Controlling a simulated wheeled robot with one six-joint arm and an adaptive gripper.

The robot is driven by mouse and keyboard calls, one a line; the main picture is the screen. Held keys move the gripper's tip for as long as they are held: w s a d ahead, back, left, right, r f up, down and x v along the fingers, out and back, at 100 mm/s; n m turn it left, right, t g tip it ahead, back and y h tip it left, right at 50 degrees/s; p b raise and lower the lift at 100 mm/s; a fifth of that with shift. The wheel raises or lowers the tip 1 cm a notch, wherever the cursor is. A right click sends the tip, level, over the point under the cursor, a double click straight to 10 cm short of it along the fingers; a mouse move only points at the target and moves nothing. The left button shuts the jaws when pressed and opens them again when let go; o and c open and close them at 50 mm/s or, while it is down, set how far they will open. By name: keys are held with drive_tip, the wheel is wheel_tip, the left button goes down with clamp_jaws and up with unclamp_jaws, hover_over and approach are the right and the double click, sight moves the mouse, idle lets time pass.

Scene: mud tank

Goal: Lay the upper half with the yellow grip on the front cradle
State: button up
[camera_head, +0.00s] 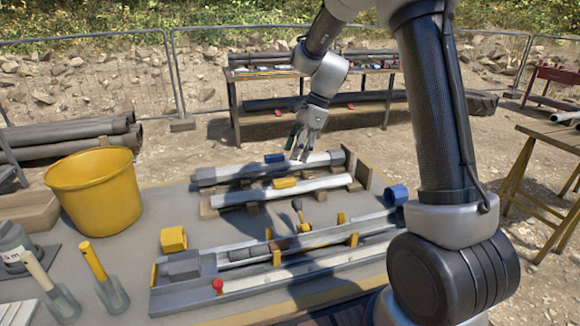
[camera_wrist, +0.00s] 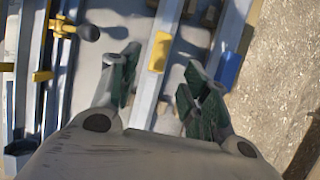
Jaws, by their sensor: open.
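The upper half (camera_head: 325,183) is a long pale trough with a yellow grip (camera_head: 285,182) on top. It lies on wooden blocks, the nearer of two rows at the back of the table, which I take to be the front cradle (camera_head: 208,211). In the wrist view, the half (camera_wrist: 146,105) runs between my fingers, with its yellow grip (camera_wrist: 160,52) just beyond the fingertips. My gripper (camera_head: 300,150) is open above it, pointing down, holding nothing; it also shows in the wrist view (camera_wrist: 163,78). I see no finger touching the half.
A similar half with a blue grip (camera_head: 274,158) lies behind, beside a wooden end board (camera_head: 357,166). A long metal channel (camera_head: 320,262) with yellow brackets lies in front.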

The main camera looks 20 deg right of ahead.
drive_tip(key=s+d+r+n+t+h, duration=0.1)
drive_tip(key=s+d+r+n, duration=0.2)
drive_tip(key=s+r+n, duration=0.35)
drive_tip(key=s+d+r+n+t+h, duration=0.1)
drive_tip(key=s+d+r+n, duration=0.2)
drive_tip(key=s+r, duration=0.5)
drive_tip(key=s+d+f+n+t+h, duration=0.1)
drive_tip(key=s+n, duration=0.3)
drive_tip(key=s, duration=0.4)
drive_tip(key=s+d+n+t+h, duration=0.1)
drive_tip(key=s+d+n, duration=0.3)
drive_tip(key=s, duration=0.4)
drive_tip(key=shift+s+d+f, duration=0.2)
drive_tip(key=shift+s+f, duration=0.05)
drive_tip(key=shift+f, duration=0.15)
